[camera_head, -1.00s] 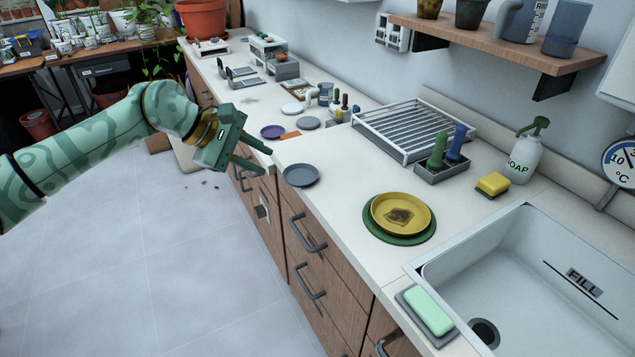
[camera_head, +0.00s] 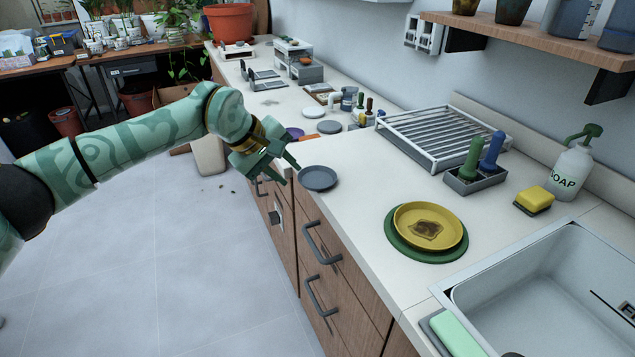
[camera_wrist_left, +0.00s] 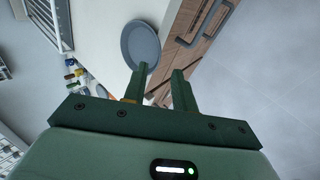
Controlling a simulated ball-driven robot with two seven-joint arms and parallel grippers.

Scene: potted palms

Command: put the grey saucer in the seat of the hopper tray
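The grey saucer (camera_head: 319,177) lies flat on the white counter, with its rim at the front edge. My left gripper (camera_head: 291,172) is open and empty, just to the left of the saucer in the head view. In the left wrist view the saucer (camera_wrist_left: 140,42) shows beyond my left gripper (camera_wrist_left: 158,72), and one fingertip overlaps its near rim. I cannot tell whether they touch. I cannot surely pick out the hopper tray; a grey stand (camera_head: 302,66) is far back on the counter. My right gripper is not in view.
A yellow plate (camera_head: 450,214) sits on a green one (camera_head: 397,243) nearer the sink (camera_head: 560,270). A wire rack (camera_head: 440,135) and brush caddy (camera_head: 473,180) stand behind. Purple, grey and white discs and small bottles lie farther along the counter. The counter's front edge drops to drawers with handles (camera_head: 322,242).

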